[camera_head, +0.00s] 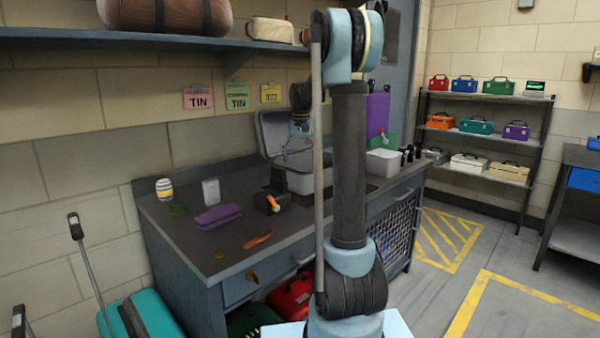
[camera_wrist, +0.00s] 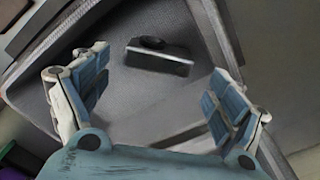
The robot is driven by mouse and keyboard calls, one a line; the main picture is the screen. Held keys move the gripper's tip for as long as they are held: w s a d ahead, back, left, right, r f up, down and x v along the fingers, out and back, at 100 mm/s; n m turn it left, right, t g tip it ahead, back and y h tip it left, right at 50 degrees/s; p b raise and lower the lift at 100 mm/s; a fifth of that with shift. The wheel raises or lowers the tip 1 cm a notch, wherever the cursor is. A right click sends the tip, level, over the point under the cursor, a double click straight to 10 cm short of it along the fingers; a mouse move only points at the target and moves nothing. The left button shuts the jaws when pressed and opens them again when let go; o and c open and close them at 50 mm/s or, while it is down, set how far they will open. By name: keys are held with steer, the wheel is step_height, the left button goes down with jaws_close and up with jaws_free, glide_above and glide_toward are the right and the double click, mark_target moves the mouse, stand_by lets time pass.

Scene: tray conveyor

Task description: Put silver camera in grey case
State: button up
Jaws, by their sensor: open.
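The grey case (camera_head: 273,131) stands open on the dark counter with its lid raised against the wall. My gripper (camera_head: 301,128) is over the case, partly hidden by my arm in the head view. In the wrist view my gripper (camera_wrist: 157,90) is open, with its blue fingers spread and nothing between them. The silver camera (camera_wrist: 168,57), with a black lens part, lies on the textured grey floor inside the case (camera_wrist: 207,30), beyond the fingertips and apart from them. The camera cannot be seen in the head view.
On the counter (camera_head: 165,222) are a purple case (camera_head: 218,217), a white container (camera_head: 211,191), a striped jar (camera_head: 164,189) and a black holder with an orange part (camera_head: 273,204). A wall shelf (camera_head: 60,34) hangs above. A grey bin (camera_head: 384,164) stands right of my arm.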

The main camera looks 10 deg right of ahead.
steer(key=shift+r, duration=1.8)
steer(key=shift+s, duration=0.2)
steer(key=shift+t, duration=0.3)
steer(key=s, duration=1.1)
steer(key=shift+d+f, duration=0.15)
steer(key=shift+d, duration=0.1)
steer(key=s+f, duration=0.6)
steer(key=s, duration=0.4)
steer(key=s+f+n+t, duration=0.1)
steer(key=s+f, duration=0.6)
steer(key=s, duration=0.4)
steer(key=s+f+n, duration=0.1)
steer(key=s+f, duration=0.6)
steer(key=s, duration=0.3)
steer(key=shift+s+d+t, duration=0.25)
steer(key=shift+d+t, duration=0.05)
steer(key=shift+d, duration=0.15)
steer(key=shift+f, duration=0.1)
